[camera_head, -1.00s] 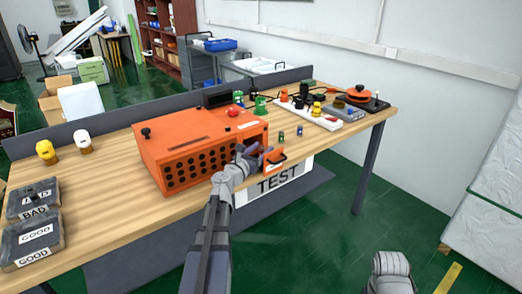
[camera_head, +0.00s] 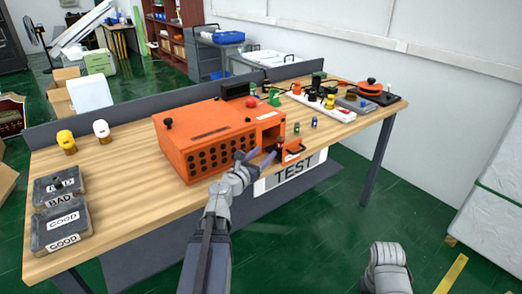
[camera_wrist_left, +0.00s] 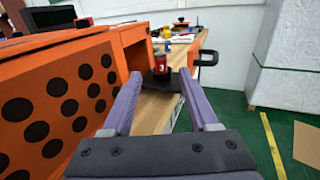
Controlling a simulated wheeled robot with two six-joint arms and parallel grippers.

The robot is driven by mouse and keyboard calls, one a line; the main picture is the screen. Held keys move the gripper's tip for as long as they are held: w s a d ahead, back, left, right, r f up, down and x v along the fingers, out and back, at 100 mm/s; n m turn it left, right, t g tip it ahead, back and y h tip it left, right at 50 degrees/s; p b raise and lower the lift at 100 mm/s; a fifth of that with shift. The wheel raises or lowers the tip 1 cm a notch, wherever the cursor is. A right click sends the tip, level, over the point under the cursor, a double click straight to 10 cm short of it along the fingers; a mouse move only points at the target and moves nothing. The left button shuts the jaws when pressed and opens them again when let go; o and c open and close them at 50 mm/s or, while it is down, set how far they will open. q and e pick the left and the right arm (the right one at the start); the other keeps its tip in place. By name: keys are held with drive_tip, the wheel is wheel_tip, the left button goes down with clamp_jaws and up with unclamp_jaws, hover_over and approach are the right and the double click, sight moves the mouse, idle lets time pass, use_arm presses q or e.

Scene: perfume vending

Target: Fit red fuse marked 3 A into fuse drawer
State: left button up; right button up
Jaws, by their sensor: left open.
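The red fuse (camera_wrist_left: 160,62) stands upright in the dark drawer (camera_wrist_left: 172,80) in the left wrist view, with a pale label on its side. The 3 A mark is too small to read. In the head view the fuse (camera_head: 279,146) is a small dark red shape by the drawer's orange front (camera_head: 293,150). The drawer is pulled out of the orange tester (camera_head: 205,140). My left gripper (camera_head: 260,157) is open and empty, its purple fingers (camera_wrist_left: 158,88) pointing at the fuse from just short of it. My right gripper cannot be seen.
Trays marked BAD (camera_head: 57,186) and GOOD (camera_head: 62,226) are at the left. The bench front (camera_head: 140,205) is clear.

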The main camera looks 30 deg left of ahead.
use_arm(q)
drive_tip(key=s+d+f+m+g+h, duration=0.2)
drive_tip(key=d+f+m+g, duration=0.2)
drive_tip(key=d+m, duration=0.45)
drive_tip(key=s+d+f+m+g+h, duration=0.1)
drive_tip(key=d+f+m+g+h, duration=0.35)
drive_tip(key=d, duration=0.65)
drive_tip(key=s+d+f+m+g+h, duration=0.1)
drive_tip(key=s+d+f+m+g, duration=0.1)
drive_tip(key=d+f+m, duration=0.5)
drive_tip(key=s+d+f+m+g+y, duration=0.2)
drive_tip(key=s+f+m+g+y, duration=0.1)
drive_tip(key=s+m, duration=0.5)
drive_tip(key=s+d+f+m+g+y, duration=0.3)
drive_tip(key=s+m+g+y, duration=0.2)
drive_tip(key=m, duration=0.6)
drive_tip(key=s+y, duration=0.1)
drive_tip(key=s, duration=0.1)
drive_tip(key=shift+s+d+f+m, duration=0.2)
drive_tip(key=shift+s+d+m, duration=0.1)
drive_tip(key=shift+s, duration=0.1)
